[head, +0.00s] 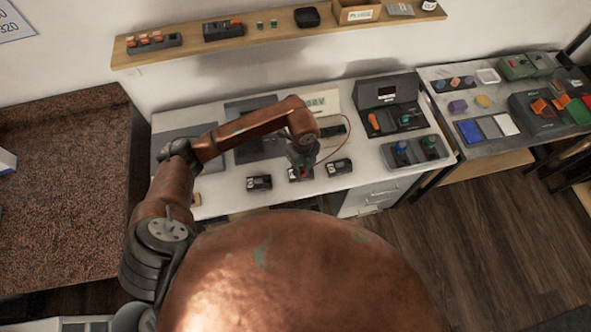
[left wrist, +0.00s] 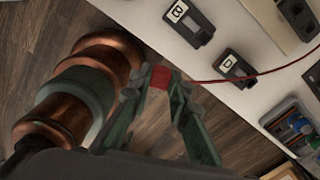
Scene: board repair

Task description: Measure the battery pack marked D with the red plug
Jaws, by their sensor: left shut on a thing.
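The battery pack marked D (left wrist: 237,70) lies on the white table, its label readable in the left wrist view. It appears to be the rightmost dark pack (head: 339,167) in the head view. My left gripper (head: 303,163) is shut on the red plug (left wrist: 160,77), at the end of a thin red lead (left wrist: 250,75). In the left wrist view the plug is apart from pack D. In the head view the gripper overlaps the middle pack (head: 293,175); the height between them is unclear. My right gripper is not in view.
A pack marked B (left wrist: 186,20) lies beside D; another pack (head: 259,182) is at the left of the row. A cream meter (head: 335,102) with a display stands behind. A grey tray with knobbed parts (head: 416,153) is to the right.

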